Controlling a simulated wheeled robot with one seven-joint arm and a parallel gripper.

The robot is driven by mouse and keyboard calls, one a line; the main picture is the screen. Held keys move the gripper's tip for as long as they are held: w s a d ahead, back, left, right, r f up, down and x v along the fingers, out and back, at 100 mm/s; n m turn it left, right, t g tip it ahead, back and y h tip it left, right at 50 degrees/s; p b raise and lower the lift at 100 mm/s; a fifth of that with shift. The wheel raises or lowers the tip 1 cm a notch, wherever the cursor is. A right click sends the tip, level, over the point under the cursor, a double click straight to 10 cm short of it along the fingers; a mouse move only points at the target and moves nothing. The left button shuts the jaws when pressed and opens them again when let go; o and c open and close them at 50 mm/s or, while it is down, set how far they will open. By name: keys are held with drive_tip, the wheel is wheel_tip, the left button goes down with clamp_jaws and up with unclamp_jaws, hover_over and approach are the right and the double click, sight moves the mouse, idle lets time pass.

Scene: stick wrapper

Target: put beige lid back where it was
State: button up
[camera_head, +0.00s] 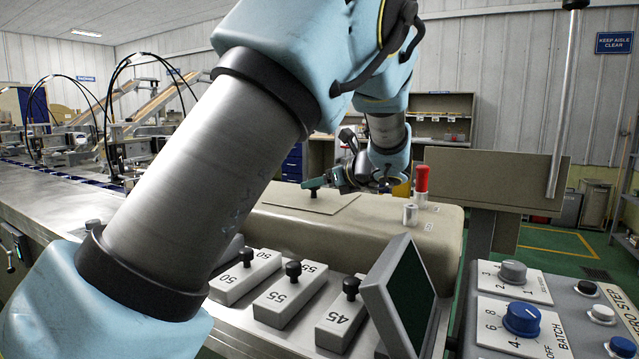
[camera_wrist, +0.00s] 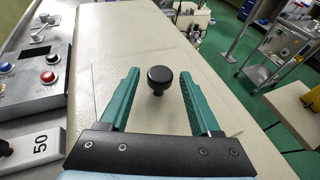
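The beige lid (camera_head: 286,196) is a flat plate with a black knob (camera_head: 313,193), lying on top of the beige machine housing (camera_head: 440,238). The lid also shows in the wrist view (camera_wrist: 178,112), its thin edges visible around my gripper. I cannot tell whether it sits over an opening. My gripper (camera_head: 316,184) is low over the lid at the knob. In the wrist view its green fingers are open, one on each side of the knob (camera_wrist: 158,78), with gaps between. The fingers and palm hide part of the lid.
A red-topped post (camera_head: 421,181) and a small metal cylinder (camera_head: 410,214) stand on the housing's right side. Grey numbered blocks with black knobs (camera_head: 288,293) lie in front. A control panel (camera_head: 545,315) is at front right. My arm crosses the left and middle.

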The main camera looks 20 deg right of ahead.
drive_tip(key=shift+o, duration=0.3)
drive_tip(key=shift+r, duration=0.5)
drive_tip(key=b+v, duration=0.1)
drive_tip(key=v, duration=1.1)
drive_tip(key=shift+r, duration=0.15)
